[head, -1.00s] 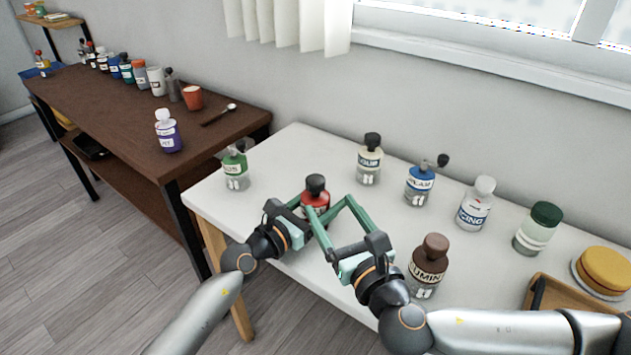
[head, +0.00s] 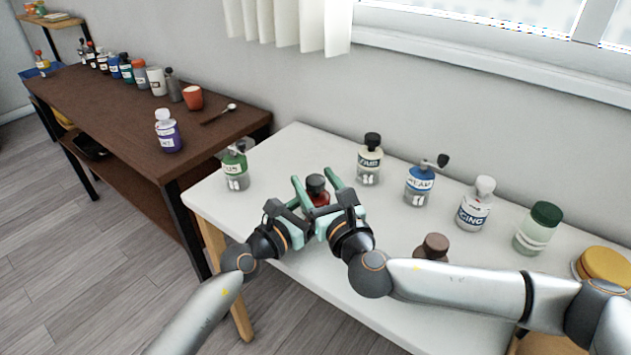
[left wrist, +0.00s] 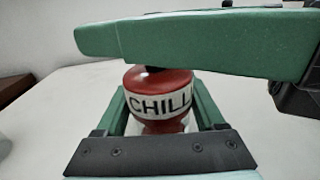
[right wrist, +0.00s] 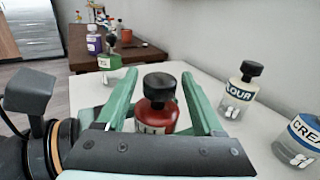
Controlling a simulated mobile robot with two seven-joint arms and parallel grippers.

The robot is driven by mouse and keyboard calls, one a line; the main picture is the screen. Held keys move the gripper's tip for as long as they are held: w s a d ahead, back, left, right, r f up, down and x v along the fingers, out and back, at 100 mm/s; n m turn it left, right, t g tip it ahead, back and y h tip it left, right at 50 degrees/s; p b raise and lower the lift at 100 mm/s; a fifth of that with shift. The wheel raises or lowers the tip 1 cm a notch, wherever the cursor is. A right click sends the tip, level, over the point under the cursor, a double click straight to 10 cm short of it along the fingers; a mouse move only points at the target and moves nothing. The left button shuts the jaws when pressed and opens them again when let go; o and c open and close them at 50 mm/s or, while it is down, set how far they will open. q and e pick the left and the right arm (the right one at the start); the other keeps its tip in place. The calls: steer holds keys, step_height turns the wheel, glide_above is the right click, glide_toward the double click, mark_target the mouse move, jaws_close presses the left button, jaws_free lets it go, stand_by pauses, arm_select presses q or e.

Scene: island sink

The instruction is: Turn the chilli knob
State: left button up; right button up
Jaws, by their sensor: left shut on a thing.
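The red chilli bottle (head: 319,200) stands upright on the white table with its black knob (head: 317,183) on top. The left wrist view shows its CHILLI label (left wrist: 160,103). My left gripper (left wrist: 160,112) is shut on the bottle's body, with a finger on each side. My right gripper (right wrist: 160,92) is open, its fingers on either side of the black knob (right wrist: 160,86) with gaps showing. One green right finger (left wrist: 195,45) crosses above the bottle in the left wrist view and hides most of the knob.
On the white table (head: 290,145) stand a green-labelled bottle (head: 236,170), a flour bottle (head: 369,162), a cream bottle (head: 419,186), an icing bottle (head: 474,205) and a green-lidded jar (head: 538,230). My right forearm partly covers a brown-topped bottle (head: 433,246). A brown table (head: 130,110) is at left.

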jaws_close()
stand_by(0.3)
steer(key=shift+h, duration=0.3)
steer(key=shift+m+t+h, duration=0.4)
steer(key=shift+m+h, duration=0.4)
steer(key=shift+h, duration=0.1)
steer(key=shift+o, duration=0.9)
jaws_free()
steer(key=v, duration=1.2)
